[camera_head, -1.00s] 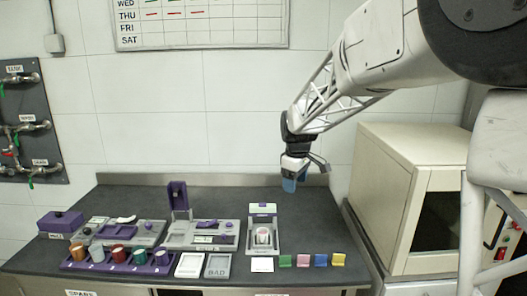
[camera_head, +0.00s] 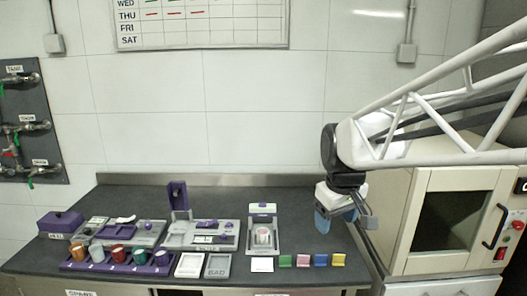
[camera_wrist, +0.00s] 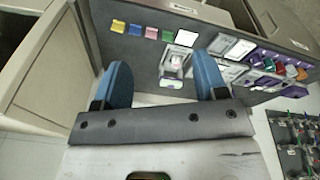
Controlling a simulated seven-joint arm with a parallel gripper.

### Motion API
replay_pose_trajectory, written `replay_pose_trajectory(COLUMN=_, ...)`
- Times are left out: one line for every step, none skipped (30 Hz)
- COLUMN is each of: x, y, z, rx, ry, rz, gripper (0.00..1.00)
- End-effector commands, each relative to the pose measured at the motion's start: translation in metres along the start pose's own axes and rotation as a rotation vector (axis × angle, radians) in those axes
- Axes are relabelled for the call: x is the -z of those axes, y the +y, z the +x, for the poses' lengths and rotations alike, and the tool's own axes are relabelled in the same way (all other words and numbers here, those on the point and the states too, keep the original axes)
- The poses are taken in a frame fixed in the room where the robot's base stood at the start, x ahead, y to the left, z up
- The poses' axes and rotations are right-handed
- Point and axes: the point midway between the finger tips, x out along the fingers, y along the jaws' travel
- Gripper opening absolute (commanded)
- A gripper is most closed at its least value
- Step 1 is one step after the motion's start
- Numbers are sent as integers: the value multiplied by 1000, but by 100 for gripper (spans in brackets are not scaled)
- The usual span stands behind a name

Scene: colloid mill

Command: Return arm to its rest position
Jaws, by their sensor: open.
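My gripper (camera_head: 335,222) hangs above the right part of the dark bench (camera_head: 120,279), close to its right edge. In the wrist view its two blue fingers (camera_wrist: 165,82) stand wide apart with nothing between them. My arm reaches in from the right side of the head view. No object touches the fingers.
A beige cabinet (camera_head: 420,182) with a dark window stands right of the bench. Several colored blocks (camera_head: 302,261) line the front right of the bench. A grey device with a white cup (camera_head: 263,237) stands left of my gripper. A purple rack (camera_head: 110,265) holds several cups.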

Motion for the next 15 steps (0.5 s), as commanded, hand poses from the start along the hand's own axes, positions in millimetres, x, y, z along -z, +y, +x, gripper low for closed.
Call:
replay_pose_trajectory(x=-13, y=-3, z=-2, rx=-3, ry=5, rz=26, gripper=66)
replay_pose_trajectory(x=-21, y=-5, z=-2, rx=-4, ry=7, rz=42, gripper=66)
replay_pose_trajectory(x=-30, y=-8, z=-2, rx=-6, ry=10, rz=63, gripper=66)
replay_pose_trajectory(x=-38, y=-10, z=-2, rx=-7, ry=12, rz=80, gripper=66)
replay_pose_trajectory(x=-45, y=-12, z=-2, rx=-8, ry=14, rz=96, gripper=66)
replay_pose_trajectory(x=-54, y=-14, z=-2, rx=-9, ry=16, rz=118, gripper=66)
replay_pose_trajectory(x=-61, y=-16, z=-2, rx=-10, ry=18, rz=134, gripper=66)
replay_pose_trajectory(x=-68, y=-18, z=-2, rx=-11, ry=20, rz=151, gripper=66)
replay_pose_trajectory(x=-78, y=-21, z=-1, rx=-13, ry=24, rz=172, gripper=66)
replay_pose_trajectory(x=-85, y=-23, z=0, rx=-13, ry=25, rz=189, gripper=66)
replay_pose_trajectory(x=-92, y=-25, z=0, rx=-15, ry=28, rz=204, gripper=66)
replay_pose_trajectory(x=-101, y=-28, z=1, rx=-16, ry=30, rz=226, gripper=66)
replay_pose_trajectory(x=-108, y=-30, z=2, rx=-17, ry=33, rz=242, gripper=66)
replay_pose_trajectory(x=-115, y=-32, z=3, rx=-18, ry=35, rz=258, gripper=66)
replay_pose_trajectory(x=-124, y=-35, z=5, rx=-18, ry=38, rz=279, gripper=66)
